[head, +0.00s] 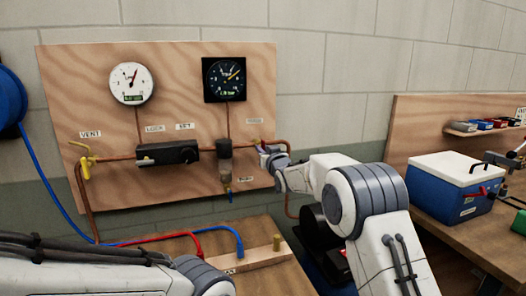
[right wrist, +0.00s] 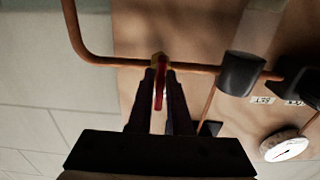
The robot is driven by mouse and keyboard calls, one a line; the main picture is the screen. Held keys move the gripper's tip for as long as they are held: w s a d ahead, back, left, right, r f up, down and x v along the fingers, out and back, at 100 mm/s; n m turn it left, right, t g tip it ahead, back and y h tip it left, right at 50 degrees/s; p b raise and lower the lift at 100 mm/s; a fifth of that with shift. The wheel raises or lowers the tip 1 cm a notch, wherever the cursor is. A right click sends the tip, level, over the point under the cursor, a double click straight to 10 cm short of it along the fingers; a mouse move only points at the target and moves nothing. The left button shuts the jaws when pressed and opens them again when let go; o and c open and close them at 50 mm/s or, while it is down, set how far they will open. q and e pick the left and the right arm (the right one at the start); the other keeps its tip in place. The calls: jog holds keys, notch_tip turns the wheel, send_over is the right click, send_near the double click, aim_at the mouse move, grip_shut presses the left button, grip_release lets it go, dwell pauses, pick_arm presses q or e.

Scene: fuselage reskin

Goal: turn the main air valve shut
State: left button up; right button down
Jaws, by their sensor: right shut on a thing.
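The main air valve sits on the copper pipe at the right side of the wooden panel in the head view. In the right wrist view its brass body (right wrist: 158,60) is on the pipe, and its red lever (right wrist: 160,92) stands between my fingers. My right gripper (right wrist: 160,80) is shut on this lever, the lever running along the fingers. In the head view the right gripper (head: 266,154) reaches the valve from the right and hides most of it. My left arm (head: 90,278) shows at the bottom left; its gripper is out of view.
The panel (head: 100,60) carries a white gauge (head: 132,83), a black gauge (head: 224,79), a black regulator (head: 168,153), a filter bowl (head: 225,160) and a yellow vent valve (head: 87,162). Red and blue hoses lie below. A blue cooler (head: 450,190) stands on the right bench.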

dwell(0.4)
jog(key=c, duration=0.9)
grip_release()
jog(key=b+v, duration=0.3)
jog(key=v, duration=0.7)
jog(key=shift+s+d+b, duration=0.15)
jog(key=shift+s+b, duration=0.05)
jog(key=shift+b, duration=0.15)
